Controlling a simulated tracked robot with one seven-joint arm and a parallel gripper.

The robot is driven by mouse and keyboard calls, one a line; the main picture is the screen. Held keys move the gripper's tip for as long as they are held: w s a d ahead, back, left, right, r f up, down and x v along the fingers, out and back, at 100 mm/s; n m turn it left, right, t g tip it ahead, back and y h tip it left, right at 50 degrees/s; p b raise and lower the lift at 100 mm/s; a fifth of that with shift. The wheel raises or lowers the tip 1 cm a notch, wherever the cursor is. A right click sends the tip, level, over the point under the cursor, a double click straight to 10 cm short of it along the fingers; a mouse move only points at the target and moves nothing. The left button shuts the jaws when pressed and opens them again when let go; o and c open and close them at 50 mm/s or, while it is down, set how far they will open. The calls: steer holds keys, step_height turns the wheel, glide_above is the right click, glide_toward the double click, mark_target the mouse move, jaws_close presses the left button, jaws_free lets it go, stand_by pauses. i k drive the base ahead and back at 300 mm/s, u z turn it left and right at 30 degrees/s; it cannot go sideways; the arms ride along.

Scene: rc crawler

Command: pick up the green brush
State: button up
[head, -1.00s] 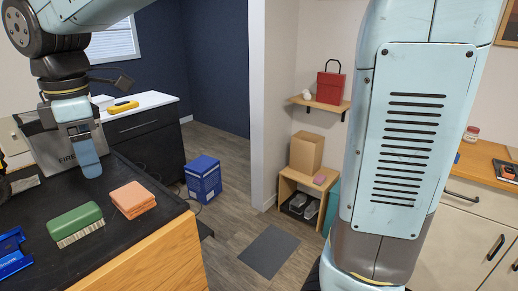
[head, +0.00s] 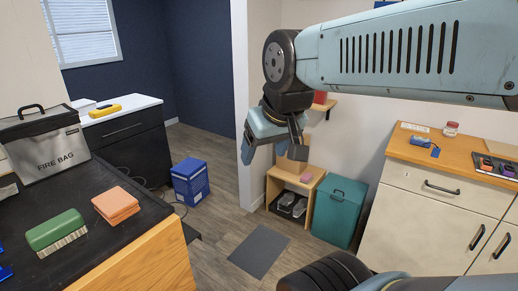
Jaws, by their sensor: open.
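The green brush (head: 56,230) lies on the black-topped counter (head: 100,256) at the lower left of the head view, pale bristles facing down and toward me. My gripper (head: 272,150) hangs in the air right of the middle, well to the right of the brush and apart from it. Its jaws are open, with nothing seen between them.
A stack of orange cloths or sponges (head: 116,205) lies right of the brush. A grey fire bag (head: 45,147) stands behind them. A blue box (head: 189,181) sits on the floor. A teal bin (head: 340,211) and wooden cabinet (head: 305,186) stand at the back wall.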

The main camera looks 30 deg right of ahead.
mark_target(47, 237)
steer(key=z, duration=2.05)
steer(key=i, duration=0.1)
steer(key=u, duration=3.45)
